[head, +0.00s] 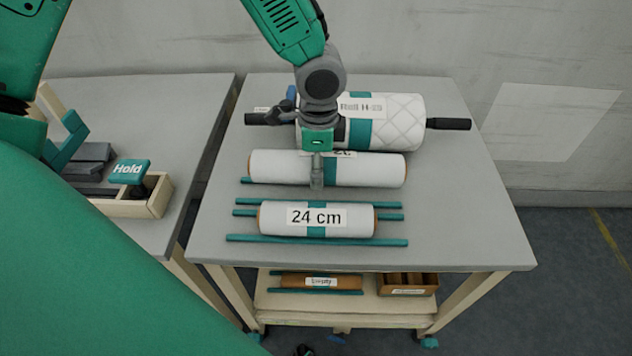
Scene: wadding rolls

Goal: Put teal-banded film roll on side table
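Three white rolls with teal bands lie on the grey-topped table (470,225). The front roll (345,220) is labelled "24 cm" and lies on teal rods. The middle roll (375,170) is longer; its label is partly hidden. The back roll (400,122) is quilted, with dark handles. Which one is the film roll I cannot tell. My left gripper (317,183) points down at the middle roll, its fingers overlapping it edge-on; the finger gap and any contact are hidden. My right gripper is not in view. A second grey table (175,100) stands at the left.
On the left table, a wooden tray (140,205) holds dark bars and a teal "Hold" sign (130,172). A lower shelf (300,305) carries a brown core (345,283) and a brown box (408,291). The main table's right side is clear. A narrow gap separates the tables.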

